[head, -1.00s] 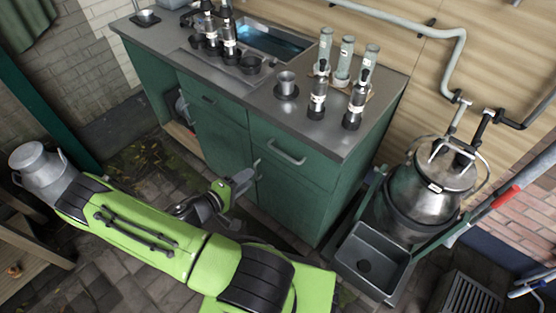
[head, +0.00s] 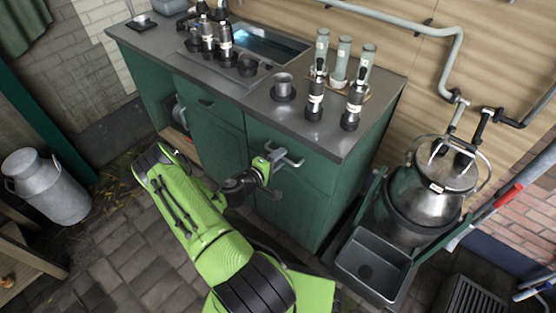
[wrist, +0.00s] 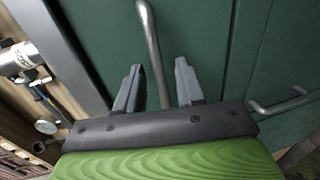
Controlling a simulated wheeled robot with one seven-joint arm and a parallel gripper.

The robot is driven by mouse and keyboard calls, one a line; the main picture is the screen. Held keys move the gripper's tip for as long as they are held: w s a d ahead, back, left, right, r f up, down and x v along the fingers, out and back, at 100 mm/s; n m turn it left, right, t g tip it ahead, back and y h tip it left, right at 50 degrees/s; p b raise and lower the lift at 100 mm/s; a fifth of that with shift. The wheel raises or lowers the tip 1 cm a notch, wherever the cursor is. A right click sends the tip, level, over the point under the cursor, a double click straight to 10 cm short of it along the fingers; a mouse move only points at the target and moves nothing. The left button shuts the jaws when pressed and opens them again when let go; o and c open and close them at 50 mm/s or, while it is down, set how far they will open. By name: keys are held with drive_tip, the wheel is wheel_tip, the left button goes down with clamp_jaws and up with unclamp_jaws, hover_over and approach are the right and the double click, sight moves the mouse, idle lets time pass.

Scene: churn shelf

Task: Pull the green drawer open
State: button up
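The green drawer (head: 317,172) is at the right end of the cabinet front, below the grey worktop. It looks shut, flush with the front. Its grey bar handle (head: 290,160) also shows in the wrist view (wrist: 149,45). My gripper (head: 272,158) is at the left part of this handle. In the wrist view my gripper (wrist: 158,82) is open, with one finger on each side of the bar. Gaps show between the bar and both fingers. Part of the drawer front is hidden behind my gripper in the head view.
A second handle (wrist: 280,102) is on the cabinet. Bottles and cups stand on the worktop (head: 235,95). A grey basin (head: 372,265) and a metal churn (head: 420,205) stand to the right. A milk can (head: 48,188) stands at left. Paved floor (head: 120,250) is clear at front left.

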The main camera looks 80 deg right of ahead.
clamp_jaws()
drive_tip(key=shift+a, duration=0.1)
idle(0.3)
